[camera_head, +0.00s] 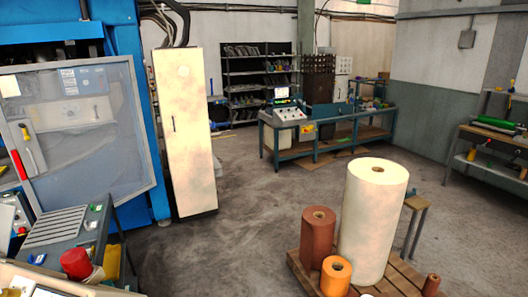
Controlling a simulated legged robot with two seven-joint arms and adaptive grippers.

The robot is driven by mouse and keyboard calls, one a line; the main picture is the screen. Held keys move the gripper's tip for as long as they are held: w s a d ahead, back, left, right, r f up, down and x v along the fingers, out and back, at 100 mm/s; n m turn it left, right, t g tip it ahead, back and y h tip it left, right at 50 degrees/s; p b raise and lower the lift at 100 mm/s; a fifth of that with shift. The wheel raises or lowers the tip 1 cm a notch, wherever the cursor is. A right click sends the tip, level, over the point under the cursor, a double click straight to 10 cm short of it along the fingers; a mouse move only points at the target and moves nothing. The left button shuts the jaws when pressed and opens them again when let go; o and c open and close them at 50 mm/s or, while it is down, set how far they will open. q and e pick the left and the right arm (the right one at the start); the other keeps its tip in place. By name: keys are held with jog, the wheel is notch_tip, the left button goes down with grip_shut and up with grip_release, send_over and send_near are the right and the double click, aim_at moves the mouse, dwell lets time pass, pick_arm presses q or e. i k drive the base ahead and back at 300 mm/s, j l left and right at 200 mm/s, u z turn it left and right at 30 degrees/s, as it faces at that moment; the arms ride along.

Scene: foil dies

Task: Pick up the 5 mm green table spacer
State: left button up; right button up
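I cannot single out a 5 mm green table spacer for sure. Small green items (92,225) lie on the grey table (70,243) at the lower left, too small to read. A long green cylinder (493,123) lies on the workbench (505,139) at the far right. Neither of my grippers shows in this view.
A red cylinder (76,262) stands on the lower-left table. A blue machine with a clear door (85,130) and a tall pale cabinet (185,130) stand behind. Large rolls (372,220) stand on a wooden pallet (400,277) at front right. The middle floor (240,225) is clear.

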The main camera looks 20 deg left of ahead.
aim_at(99, 208)
jog(key=i+j+u, duration=0.3)
jog(key=i, duration=0.25)
jog(key=i+u, duration=0.35)
jog(key=i, duration=0.2)
jog(key=i+l+u, duration=0.3)
jog(key=i, duration=0.3)
jog(key=i+l+u, duration=0.15)
jog(key=i+u, duration=0.15)
jog(key=i, duration=0.25)
